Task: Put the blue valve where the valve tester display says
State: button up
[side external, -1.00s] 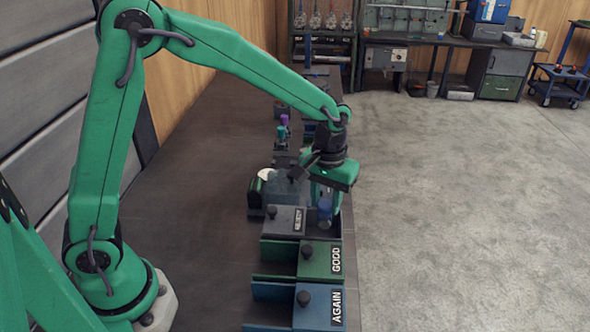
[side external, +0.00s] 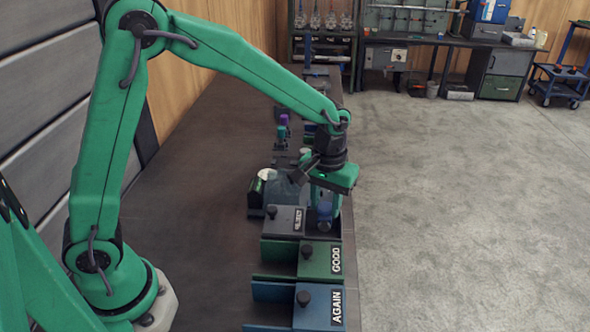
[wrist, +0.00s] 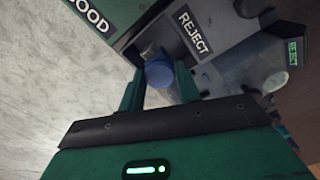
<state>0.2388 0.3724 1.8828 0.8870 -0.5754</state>
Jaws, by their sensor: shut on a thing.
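My gripper (side external: 326,218) is shut on the blue valve (side external: 324,210), holding it at the right end of the grey box (side external: 284,220) labelled REJECT. In the wrist view, the blue valve (wrist: 159,74) sits between the fingertips (wrist: 158,80), with its grey metal end toward the box's dark interior. I cannot tell whether it touches the box. The valve tester display (wrist: 294,52) shows green text that reads REJECT. The REJECT label (wrist: 193,33) is close to the valve.
A green box (side external: 285,254) labelled GOOD and a blue box (side external: 318,300) labelled AGAIN stand nearer the camera, in a row with the grey one. A teal and purple valve (side external: 283,128) stands farther back. The bench's left part is bare.

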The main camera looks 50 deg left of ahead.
aim_at(327, 206)
jog(key=shift+f, duration=2.45)
dwell(1.2)
jog(key=o, duration=1.2)
jog(key=shift+o, duration=0.3)
jog(key=shift+d+r, duration=0.1)
jog(key=shift+o, duration=0.2)
jog(key=shift+w+r, duration=0.15)
jog(key=shift+r, duration=0.6)
jog(key=shift+o, duration=0.7)
jog(key=shift+r, duration=2.65)
